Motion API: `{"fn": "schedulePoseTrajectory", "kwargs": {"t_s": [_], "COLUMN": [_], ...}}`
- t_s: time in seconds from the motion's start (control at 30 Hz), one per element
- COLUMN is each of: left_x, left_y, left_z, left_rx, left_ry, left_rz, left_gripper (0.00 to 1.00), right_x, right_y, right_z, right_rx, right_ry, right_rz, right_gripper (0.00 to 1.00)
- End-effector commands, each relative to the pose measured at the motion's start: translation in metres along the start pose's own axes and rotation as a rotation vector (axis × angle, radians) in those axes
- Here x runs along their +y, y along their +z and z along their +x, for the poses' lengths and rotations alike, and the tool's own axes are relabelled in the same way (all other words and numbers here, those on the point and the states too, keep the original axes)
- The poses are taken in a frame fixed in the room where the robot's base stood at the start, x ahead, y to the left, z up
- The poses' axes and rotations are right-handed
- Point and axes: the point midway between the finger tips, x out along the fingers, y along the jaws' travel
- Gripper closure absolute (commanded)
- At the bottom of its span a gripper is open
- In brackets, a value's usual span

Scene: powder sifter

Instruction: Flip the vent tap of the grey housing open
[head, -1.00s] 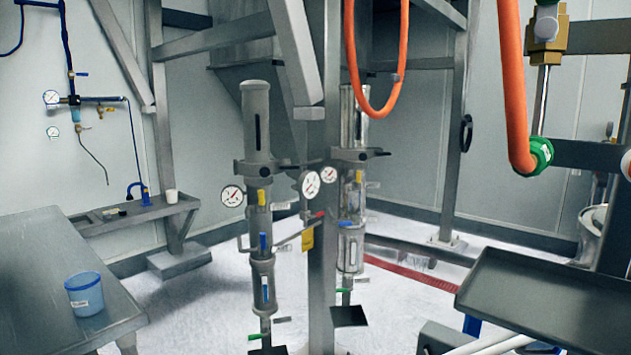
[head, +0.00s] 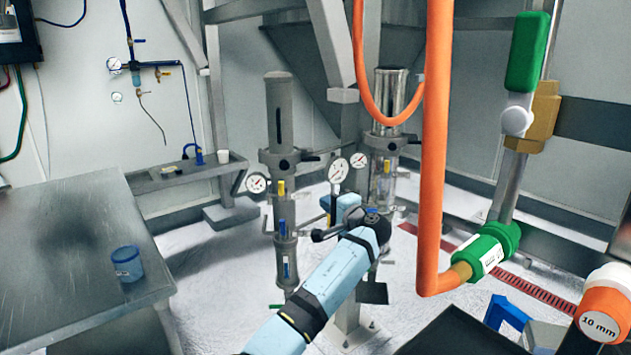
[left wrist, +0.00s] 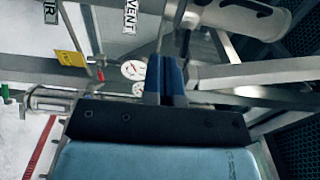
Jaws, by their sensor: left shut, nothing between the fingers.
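The grey housing (head: 281,110) stands upright left of centre in the head view. In the left wrist view a grey cylinder with a dark slot (left wrist: 238,14) crosses the top right, and a VENT tag (left wrist: 130,16) hangs near the top. My left gripper (left wrist: 166,64) is shut and empty, its fingertips apparently short of the cylinder. In the head view its light blue hand (head: 344,206) is right of the housing; its fingers are not clear there.
A clear-walled housing (head: 391,100) stands to the right behind a post. Gauges (head: 338,170) sit between the two housings. An orange hose (head: 432,150) with a green fitting (head: 487,250) hangs at the right. A steel table (head: 70,230) with a blue cup (head: 127,263) is at the left.

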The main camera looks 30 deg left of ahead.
Motion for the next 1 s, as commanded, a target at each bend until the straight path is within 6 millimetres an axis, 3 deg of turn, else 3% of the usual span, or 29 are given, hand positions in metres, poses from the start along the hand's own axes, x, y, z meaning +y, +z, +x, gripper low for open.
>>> {"fn": "schedulePoseTrajectory", "kwargs": {"t_s": [0.47, 1.0], "left_x": [-0.002, -0.003], "left_y": [0.000, 0.007], "left_z": [0.008, 0.108], "left_rx": [-0.007, -0.008], "left_ry": [-0.004, -0.002], "left_rz": [0.003, 0.002], "left_gripper": [1.00, 1.00], "right_x": [0.000, 0.000], "right_y": [0.000, -0.006], "right_z": [0.000, -0.006], "right_rx": [-0.002, 0.001], "right_ry": [0.001, 0.002], "right_rz": [0.000, -0.009], "right_gripper": [0.57, 0.57]}}
